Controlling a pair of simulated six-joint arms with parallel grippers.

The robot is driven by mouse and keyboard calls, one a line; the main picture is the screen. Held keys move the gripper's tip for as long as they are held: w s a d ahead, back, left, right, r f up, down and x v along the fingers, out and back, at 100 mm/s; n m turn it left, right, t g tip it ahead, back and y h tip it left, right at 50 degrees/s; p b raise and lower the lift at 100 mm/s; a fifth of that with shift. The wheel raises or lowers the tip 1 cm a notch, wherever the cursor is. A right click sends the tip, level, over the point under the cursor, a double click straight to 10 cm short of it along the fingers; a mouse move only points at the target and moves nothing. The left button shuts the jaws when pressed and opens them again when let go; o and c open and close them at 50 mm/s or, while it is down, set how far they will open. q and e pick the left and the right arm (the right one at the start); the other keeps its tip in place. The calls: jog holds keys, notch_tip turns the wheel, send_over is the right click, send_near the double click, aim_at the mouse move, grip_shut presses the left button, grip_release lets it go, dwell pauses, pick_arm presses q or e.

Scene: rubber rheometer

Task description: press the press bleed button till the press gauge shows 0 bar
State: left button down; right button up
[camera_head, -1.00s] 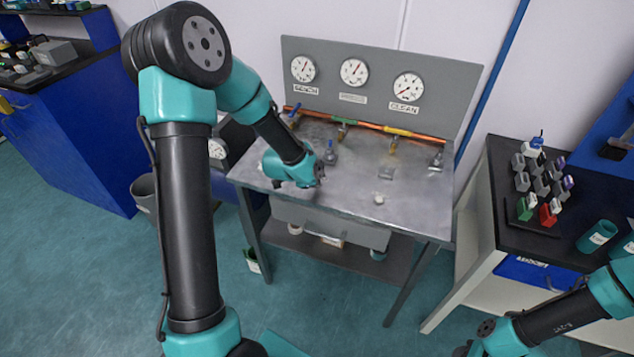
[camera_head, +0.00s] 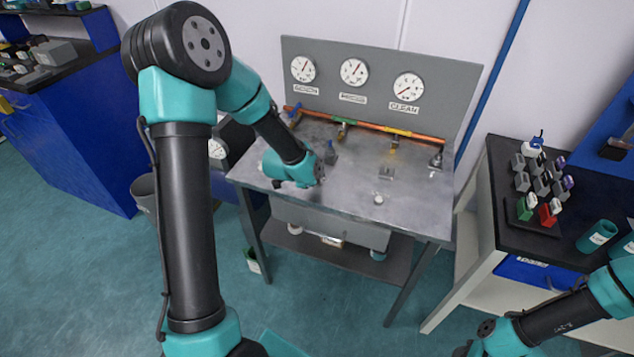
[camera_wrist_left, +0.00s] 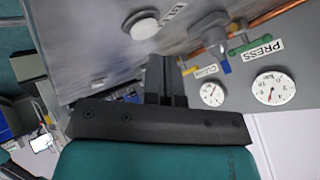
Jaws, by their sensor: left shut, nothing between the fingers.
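The press gauge (camera_head: 354,72) is the middle dial on the grey back panel. Its red needle points up and right in the head view; its figures are too small to read. The press gauge also shows in the left wrist view (camera_wrist_left: 273,88), beside a PRESS label (camera_wrist_left: 263,49). My left gripper (camera_wrist_left: 164,62) is shut and empty, close to this button, with a gap in the picture. In the head view my left wrist hides its fingertips.
Another round button (camera_head: 378,198) sits on the bench top to the right. Valves line a copper pipe (camera_head: 390,129) along the back. The bench gauge (camera_head: 303,69) and clean gauge (camera_head: 408,87) flank the middle dial. A dark side table (camera_head: 530,228) holds a sample rack.

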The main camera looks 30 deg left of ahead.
pick_arm(q)
jog(key=shift+f, duration=0.1)
dwell(0.5)
jog(key=shift+f, duration=0.3)
jog(key=shift+f, duration=0.45)
dwell(1.0)
jog(key=shift+r, duration=0.85)
jog(key=shift+r, duration=0.1)
jog(key=shift+r, duration=2.45)
jog(key=shift+f, duration=0.1)
